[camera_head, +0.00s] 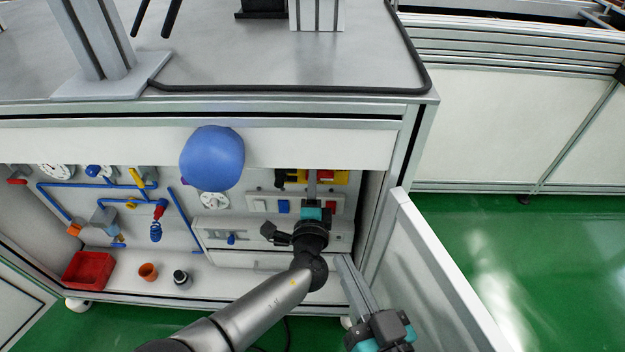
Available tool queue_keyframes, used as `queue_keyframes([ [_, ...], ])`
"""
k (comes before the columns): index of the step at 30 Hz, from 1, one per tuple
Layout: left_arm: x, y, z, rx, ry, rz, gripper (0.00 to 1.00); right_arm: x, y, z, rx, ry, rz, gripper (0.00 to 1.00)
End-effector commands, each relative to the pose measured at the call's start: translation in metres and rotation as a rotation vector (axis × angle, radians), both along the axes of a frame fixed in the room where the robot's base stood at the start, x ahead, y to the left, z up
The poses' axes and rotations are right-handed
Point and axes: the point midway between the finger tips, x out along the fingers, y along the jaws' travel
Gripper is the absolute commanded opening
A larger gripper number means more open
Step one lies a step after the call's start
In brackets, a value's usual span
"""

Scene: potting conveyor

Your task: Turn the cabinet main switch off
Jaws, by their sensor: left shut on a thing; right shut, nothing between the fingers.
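My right gripper (346,264) is lower, near the cabinet's right front opening. Its long fingers are together with nothing between them.
The open white door (440,275) stands right of my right gripper. A blue rounded object (212,158) hangs before the panel. Green floor (540,250) is clear at right.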

Motion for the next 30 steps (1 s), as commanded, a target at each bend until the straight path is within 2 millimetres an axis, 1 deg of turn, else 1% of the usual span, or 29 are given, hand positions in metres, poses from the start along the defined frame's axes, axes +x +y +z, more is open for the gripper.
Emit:
queue_keyframes([
  [1,0.0034,0.0023,0.0038,-0.011,-0.008,0.005,0.0,0.0,0.0,0.0,0.0,0.0,0.0,0.0],
  [17,0.0036,0.0027,0.0035,-0.034,-0.008,0.007,0.0,0.0,0.0,-0.0001,0.0,0.0,0.0,0.0],
  [18,0.0036,0.0027,0.0035,-0.034,-0.008,0.007,0.23,0.0,0.0,-0.0001,0.0,0.0,0.0,0.0],
  [25,0.0035,0.0028,0.003,-0.033,-0.007,0.007,0.49,0.0001,0.0001,-0.0001,0.0,0.0,0.0,0.0],
  [30,0.0031,0.003,0.0012,-0.031,-0.002,0.006,0.5,0.0001,0.0,-0.0001,0.0,0.0,0.0,0.0],
])
